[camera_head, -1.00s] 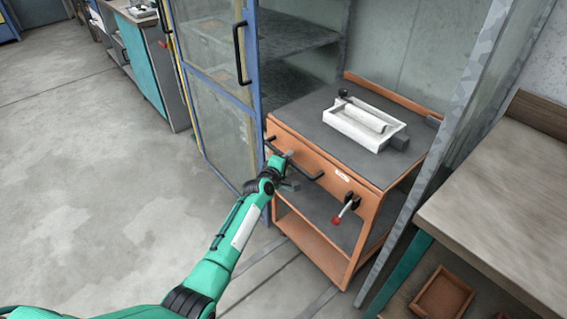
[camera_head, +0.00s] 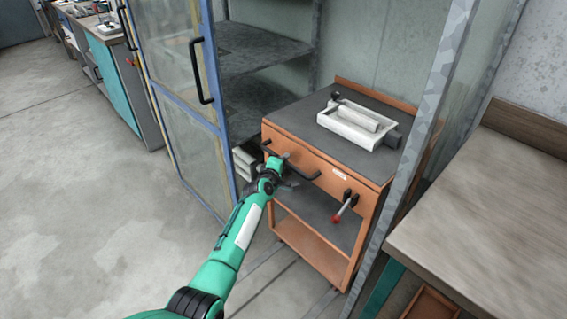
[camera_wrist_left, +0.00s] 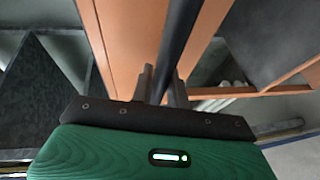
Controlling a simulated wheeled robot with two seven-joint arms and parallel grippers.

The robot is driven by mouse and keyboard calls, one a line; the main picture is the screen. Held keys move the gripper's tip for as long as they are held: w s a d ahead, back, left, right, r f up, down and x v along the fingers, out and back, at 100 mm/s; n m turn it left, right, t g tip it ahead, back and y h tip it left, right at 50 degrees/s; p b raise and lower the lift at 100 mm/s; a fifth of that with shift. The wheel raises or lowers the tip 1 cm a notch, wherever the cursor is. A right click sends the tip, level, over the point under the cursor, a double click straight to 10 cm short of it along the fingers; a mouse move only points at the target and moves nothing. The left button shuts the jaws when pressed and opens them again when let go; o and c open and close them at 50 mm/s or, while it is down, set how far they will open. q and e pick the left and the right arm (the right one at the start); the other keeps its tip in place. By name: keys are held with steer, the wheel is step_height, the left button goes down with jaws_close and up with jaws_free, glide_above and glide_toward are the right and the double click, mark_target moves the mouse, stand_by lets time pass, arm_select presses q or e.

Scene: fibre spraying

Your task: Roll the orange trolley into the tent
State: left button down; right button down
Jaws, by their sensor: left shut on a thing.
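The orange trolley (camera_head: 322,254) stands between the open blue-framed door and a grey metal post, at the mouth of the tent (camera_head: 418,62). A white tray with a roller (camera_head: 358,124) sits on its dark top. My left gripper (camera_head: 280,162) is at the trolley's front and shut on its black handle bar (camera_head: 305,174). In the left wrist view the dark bar (camera_wrist_left: 180,40) runs between the two fingers of the left gripper (camera_wrist_left: 162,82). A black lever with a red knob (camera_head: 343,208) hangs on the trolley's front right. My right gripper is not in view.
The glazed door (camera_head: 175,70) stands open to the left of the trolley. Grey shelves (camera_head: 262,50) are behind it. A wooden-topped bench (camera_head: 490,215) is close on the right, past the metal post (camera_head: 425,130). The concrete floor (camera_head: 80,220) at left is clear.

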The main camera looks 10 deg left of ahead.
arm_select(q)
steer(key=c, duration=1.4)
jaws_free()
steer(key=shift+o, duration=0.2)
steer(key=shift+s, duration=0.15)
